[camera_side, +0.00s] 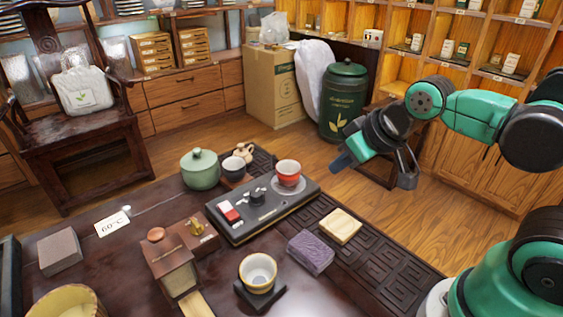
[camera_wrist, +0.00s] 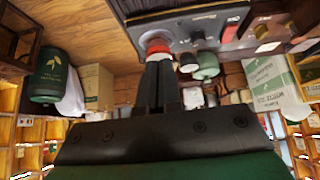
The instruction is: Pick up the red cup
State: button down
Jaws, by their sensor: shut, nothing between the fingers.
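The red cup (camera_side: 288,172) stands upright on a pale saucer (camera_side: 275,189) at the right end of a dark tea device (camera_side: 243,232) on the table. My gripper (camera_side: 336,166) is in the air to the right of the cup, its fingers pointing down and left, apart from it. In the wrist view my gripper (camera_wrist: 159,62) is shut and empty. There the red cup (camera_wrist: 157,44) shows just beyond the fingertips, partly hidden by them.
A purple block (camera_side: 311,252) and a pale wooden block (camera_side: 340,226) lie in front. A white and yellow cup (camera_side: 258,274) sits nearer the front.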

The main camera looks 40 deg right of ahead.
jog(key=shift+s+f, duration=0.1)
dwell(0.3)
grip_release()
